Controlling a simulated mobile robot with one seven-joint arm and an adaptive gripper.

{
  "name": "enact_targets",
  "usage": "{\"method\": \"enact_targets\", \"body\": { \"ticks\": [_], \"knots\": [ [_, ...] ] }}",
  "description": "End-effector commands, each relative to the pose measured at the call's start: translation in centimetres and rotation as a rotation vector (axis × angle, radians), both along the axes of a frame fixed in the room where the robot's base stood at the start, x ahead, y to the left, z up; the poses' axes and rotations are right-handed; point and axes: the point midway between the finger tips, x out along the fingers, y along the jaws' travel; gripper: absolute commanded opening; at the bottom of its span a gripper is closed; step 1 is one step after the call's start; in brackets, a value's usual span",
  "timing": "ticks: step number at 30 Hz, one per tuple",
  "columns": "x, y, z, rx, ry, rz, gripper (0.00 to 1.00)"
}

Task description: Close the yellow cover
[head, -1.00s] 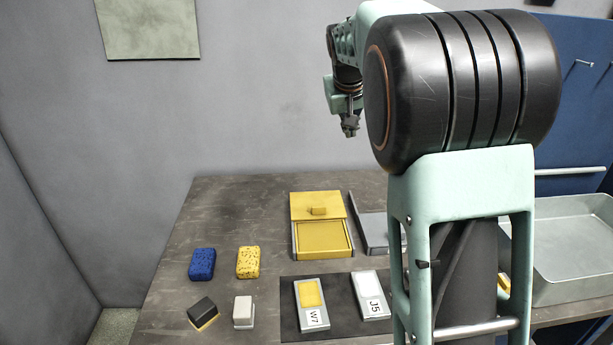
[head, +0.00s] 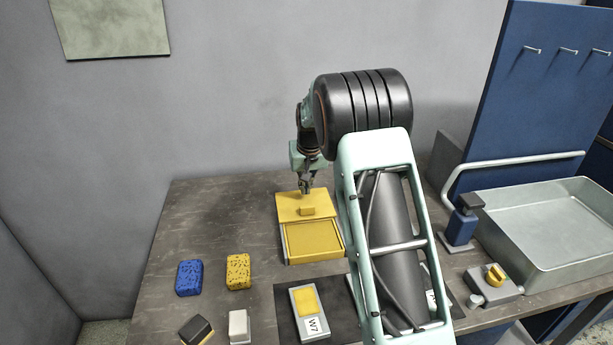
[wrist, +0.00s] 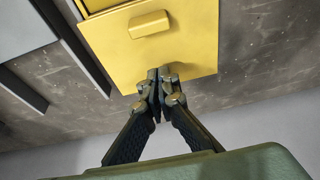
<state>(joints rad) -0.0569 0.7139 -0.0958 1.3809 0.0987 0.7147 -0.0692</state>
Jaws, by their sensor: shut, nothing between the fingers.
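The yellow cover (head: 290,207) is a flat sliding plate with a small raised block handle (head: 307,211). It sits at the back of a shallow yellow box (head: 314,241), whose front part is uncovered. My gripper (head: 306,190) is at the cover's back edge, on the side away from the box's open part. In the wrist view the shut, empty fingertips (wrist: 160,76) overlap the rear edge of the cover (wrist: 185,45), beside the handle (wrist: 149,24). I cannot tell whether they touch it.
Blue (head: 189,278) and yellow (head: 238,271) sponges lie left of the box. A black block (head: 196,330), a white block (head: 239,326) and a W7 plate (head: 309,312) are in front. A metal tray (head: 555,225) stands at right. My arm hides the table right of the box.

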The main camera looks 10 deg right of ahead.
Motion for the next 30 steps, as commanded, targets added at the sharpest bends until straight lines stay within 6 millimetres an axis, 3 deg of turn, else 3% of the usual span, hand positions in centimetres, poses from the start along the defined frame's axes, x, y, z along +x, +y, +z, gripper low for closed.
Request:
{"method": "enact_targets", "body": {
  "ticks": [2, 13, 30],
  "knots": [
    [0.5, 0.0, -1.7, 0.000, 0.004, -0.001, 0.00],
    [-3.0, 0.0, -1.3, 0.000, 0.000, -0.001, 0.00],
    [-3.7, 0.0, -1.4, 0.000, -0.001, -0.001, 0.00]
  ]
}}
